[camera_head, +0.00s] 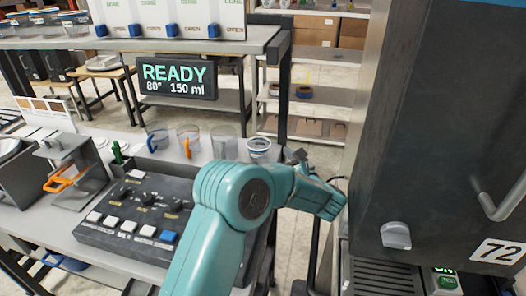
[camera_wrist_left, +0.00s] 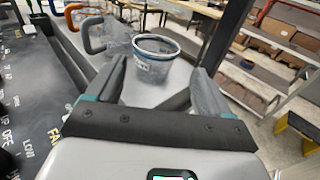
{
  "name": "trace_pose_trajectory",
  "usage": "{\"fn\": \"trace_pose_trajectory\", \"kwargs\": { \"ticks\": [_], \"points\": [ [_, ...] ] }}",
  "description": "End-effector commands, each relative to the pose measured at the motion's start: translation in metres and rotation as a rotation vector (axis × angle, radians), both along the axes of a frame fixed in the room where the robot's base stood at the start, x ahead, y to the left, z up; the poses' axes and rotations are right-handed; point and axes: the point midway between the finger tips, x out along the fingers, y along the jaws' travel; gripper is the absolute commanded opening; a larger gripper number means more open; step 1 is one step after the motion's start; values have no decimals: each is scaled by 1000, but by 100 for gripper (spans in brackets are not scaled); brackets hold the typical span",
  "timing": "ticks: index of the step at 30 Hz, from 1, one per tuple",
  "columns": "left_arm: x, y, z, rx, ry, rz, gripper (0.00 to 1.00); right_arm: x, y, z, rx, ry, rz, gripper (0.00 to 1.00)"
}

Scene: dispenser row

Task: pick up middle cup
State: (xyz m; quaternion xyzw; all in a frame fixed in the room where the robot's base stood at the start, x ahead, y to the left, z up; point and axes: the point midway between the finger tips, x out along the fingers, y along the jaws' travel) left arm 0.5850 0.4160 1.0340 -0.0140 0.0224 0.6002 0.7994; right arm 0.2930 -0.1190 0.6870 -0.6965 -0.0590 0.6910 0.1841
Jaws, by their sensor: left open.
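A row of cups stands on the grey counter in the head view: a clear cup with a blue handle (camera_head: 157,139), one with an orange handle (camera_head: 188,141), a greyish clear cup (camera_head: 224,143) and a dark-rimmed clear cup (camera_head: 259,149) at the right end. My left gripper (camera_head: 297,158) is just right of the end cup, partly hidden by my arm. In the left wrist view my open left gripper (camera_wrist_left: 158,72) frames the rimmed cup (camera_wrist_left: 154,64), with gaps on both sides; nothing is held. The grey-handled cup (camera_wrist_left: 100,36) and the orange handle (camera_wrist_left: 74,16) lie farther left. My right gripper is out of view.
A dark control panel (camera_head: 140,210) with knobs and buttons lies in front of the cups. A READY sign (camera_head: 177,80) hangs above them. A large dark machine (camera_head: 430,120) stands at the right. An orange-handled device (camera_head: 70,180) sits at the left.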

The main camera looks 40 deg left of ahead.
Motion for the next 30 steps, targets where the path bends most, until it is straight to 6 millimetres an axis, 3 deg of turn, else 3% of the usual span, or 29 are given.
{"fn": "trace_pose_trajectory", "kwargs": {
  "ticks": [6, 14, 21, 30],
  "points": [
    [7, 36, 1, 1, -1, 4, 81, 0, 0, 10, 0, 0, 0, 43],
    [16, 61, -1, -1, -2, 2, 81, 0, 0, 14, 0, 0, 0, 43],
    [29, 100, -4, 0, -2, 4, 81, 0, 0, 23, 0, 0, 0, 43],
    [34, 110, -5, 1, 0, 0, 81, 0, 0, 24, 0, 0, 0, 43]
  ]
}}
